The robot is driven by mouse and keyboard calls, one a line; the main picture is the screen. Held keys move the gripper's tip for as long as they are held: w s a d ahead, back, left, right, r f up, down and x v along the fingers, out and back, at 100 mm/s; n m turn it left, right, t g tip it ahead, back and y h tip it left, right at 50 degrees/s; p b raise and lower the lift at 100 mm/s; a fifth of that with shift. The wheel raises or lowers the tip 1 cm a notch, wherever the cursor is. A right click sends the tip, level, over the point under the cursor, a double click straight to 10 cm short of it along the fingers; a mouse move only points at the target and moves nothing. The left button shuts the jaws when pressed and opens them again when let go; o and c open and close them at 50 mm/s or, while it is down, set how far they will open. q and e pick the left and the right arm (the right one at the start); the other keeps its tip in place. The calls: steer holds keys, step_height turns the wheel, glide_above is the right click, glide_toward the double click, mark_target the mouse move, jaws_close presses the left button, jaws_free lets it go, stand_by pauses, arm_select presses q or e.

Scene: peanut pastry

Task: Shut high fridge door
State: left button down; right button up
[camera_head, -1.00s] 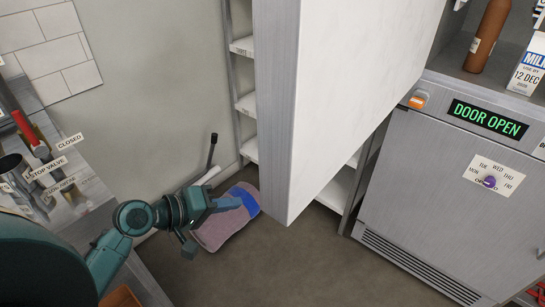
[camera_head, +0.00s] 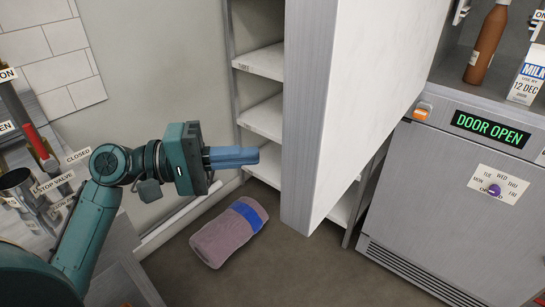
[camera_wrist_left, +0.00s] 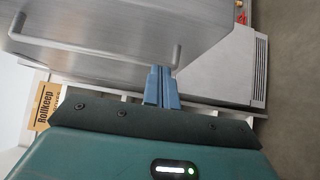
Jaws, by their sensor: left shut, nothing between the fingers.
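The high fridge door (camera_head: 375,90) stands open in the head view, a large white panel with a grey metal edge. The display (camera_head: 490,128) on the front below reads DOOR OPEN. My left gripper (camera_head: 256,156) is shut and empty, its blue fingers pointing right toward the door's edge, with a small gap showing in the head view. In the left wrist view its fingertips (camera_wrist_left: 160,68) are close to a long metal handle (camera_wrist_left: 95,50) in front of a brushed metal face; I cannot tell whether they touch. My right gripper is not in view.
White shelves (camera_head: 262,118) stand behind the door. A rolled mauve towel (camera_head: 225,238) with a blue band lies on the floor. A brown bottle (camera_head: 487,45) and a milk carton (camera_head: 530,75) are inside the fridge. A counter with valve labels is at left.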

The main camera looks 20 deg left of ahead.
arm_select(q)
steer(key=shift+s+d+p, duration=0.2)
steer(key=shift+d+p, duration=0.45)
steer(key=shift+d, duration=2.1)
